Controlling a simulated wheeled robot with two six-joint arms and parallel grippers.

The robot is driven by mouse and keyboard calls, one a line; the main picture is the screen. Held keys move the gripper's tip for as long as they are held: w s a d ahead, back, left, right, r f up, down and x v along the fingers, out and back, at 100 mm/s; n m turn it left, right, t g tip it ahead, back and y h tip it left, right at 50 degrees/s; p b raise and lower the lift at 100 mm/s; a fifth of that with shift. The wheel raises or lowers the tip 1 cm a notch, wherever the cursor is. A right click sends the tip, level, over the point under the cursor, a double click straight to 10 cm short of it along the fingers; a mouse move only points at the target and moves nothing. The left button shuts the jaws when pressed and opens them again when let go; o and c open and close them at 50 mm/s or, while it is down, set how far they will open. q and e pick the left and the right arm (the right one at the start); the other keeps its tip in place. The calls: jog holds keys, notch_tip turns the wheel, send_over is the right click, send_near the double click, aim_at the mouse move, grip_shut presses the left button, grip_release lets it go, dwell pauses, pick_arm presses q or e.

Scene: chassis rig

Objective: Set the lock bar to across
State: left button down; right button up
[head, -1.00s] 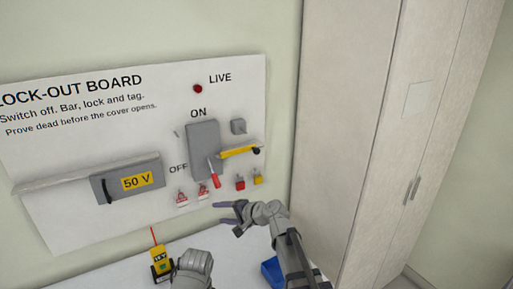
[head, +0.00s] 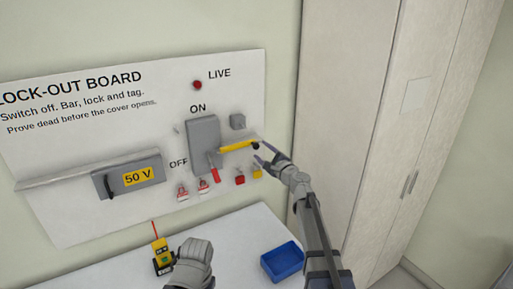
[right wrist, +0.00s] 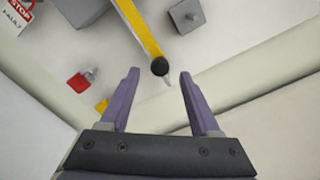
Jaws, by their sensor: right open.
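The lock bar (head: 238,146) is yellow with a black knob (head: 256,146) at its right end. It points right from the lower part of the grey switch box (head: 203,140), nearly level with the board's ledge. My right gripper (head: 261,152) is open at the bar's knob end. In the right wrist view the knob (right wrist: 160,66) lies between the lines of the two purple fingertips (right wrist: 159,74), with a gap on both sides. A grey part of my left arm shows low in the head view; its fingers are hidden.
Red (head: 240,180) and yellow (head: 257,172) padlocks hang below the bar, and tags (head: 182,192) hang to their left. A grey block (head: 237,121) sits above the bar. A yellow tester (head: 162,253) and a blue tray (head: 282,262) are on the white table. A cabinet (head: 365,120) stands right.

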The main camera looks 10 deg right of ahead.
aim_at(257, 147)
jog(key=x, duration=0.5)
jog(key=shift+s, duration=0.1)
grip_shut()
dwell(0.3)
dwell(0.9)
